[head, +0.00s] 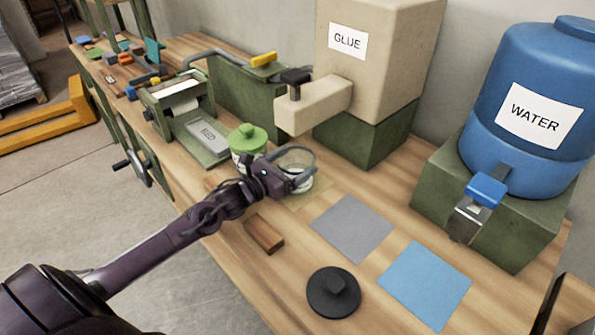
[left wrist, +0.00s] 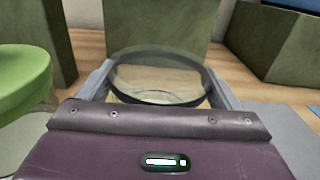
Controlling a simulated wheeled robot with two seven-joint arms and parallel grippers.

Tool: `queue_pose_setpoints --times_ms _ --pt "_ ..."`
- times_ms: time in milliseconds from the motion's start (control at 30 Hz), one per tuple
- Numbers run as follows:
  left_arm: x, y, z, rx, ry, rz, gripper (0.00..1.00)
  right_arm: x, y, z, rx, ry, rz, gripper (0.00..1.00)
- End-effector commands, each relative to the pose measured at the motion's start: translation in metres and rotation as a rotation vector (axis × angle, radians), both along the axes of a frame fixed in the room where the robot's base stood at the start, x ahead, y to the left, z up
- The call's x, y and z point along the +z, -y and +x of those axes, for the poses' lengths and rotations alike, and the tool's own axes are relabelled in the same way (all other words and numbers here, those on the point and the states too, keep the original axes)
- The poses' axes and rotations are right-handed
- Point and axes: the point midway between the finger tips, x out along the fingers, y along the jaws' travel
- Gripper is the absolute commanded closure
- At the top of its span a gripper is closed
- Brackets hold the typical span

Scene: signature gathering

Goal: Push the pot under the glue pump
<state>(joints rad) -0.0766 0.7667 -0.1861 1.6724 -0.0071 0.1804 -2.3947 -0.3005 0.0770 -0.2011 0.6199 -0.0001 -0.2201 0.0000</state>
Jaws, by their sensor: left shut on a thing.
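The pot (head: 301,184) is a clear, round, open vessel with a dark rim. It stands upright on a tan square at the table's middle, just below the glue pump's spout (head: 312,104) in the head view. I cannot tell whether it is exactly under the outlet. My left gripper (head: 290,172) is shut around the pot, with a grey finger on each side. The left wrist view shows the pot's rim (left wrist: 160,101) between the fingers; its lower part is hidden by the gripper. The glue pump (head: 375,65) is a beige box labelled GLUE on a green block.
A green-lidded jar (head: 248,138) stands close left of my gripper. A wooden block (head: 263,234), black lid (head: 334,292), grey square (head: 352,228) and blue square (head: 425,284) lie in front. A blue WATER tank (head: 530,100) stands right. A dark sliver shows at lower right.

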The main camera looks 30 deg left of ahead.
Motion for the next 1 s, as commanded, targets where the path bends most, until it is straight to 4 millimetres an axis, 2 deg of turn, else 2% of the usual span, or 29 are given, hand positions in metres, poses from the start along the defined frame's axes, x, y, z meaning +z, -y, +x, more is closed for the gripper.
queue_pose_setpoints --times_ms 300,333,433,767,1000 --pt "0.001 -0.004 0.002 0.0 0.0 -0.001 0.43 -0.002 0.002 0.0 0.0 0.0 -0.002 0.47" --pt "0.001 -0.003 0.002 0.0 0.0 -0.001 0.11 -0.002 0.002 0.0 0.0 0.001 -0.003 0.47" --pt "0.001 -0.003 0.002 0.0 0.0 -0.001 0.0 -0.002 0.003 0.0 0.0 0.001 -0.004 0.47" --pt "-0.001 -0.005 -0.004 0.0 -0.002 0.001 0.0 -0.003 0.004 0.001 0.0 0.001 -0.005 0.47" --pt "-0.003 -0.016 -0.034 -0.001 -0.004 0.004 0.0 -0.01 0.004 0.001 0.0 0.001 -0.005 0.47"
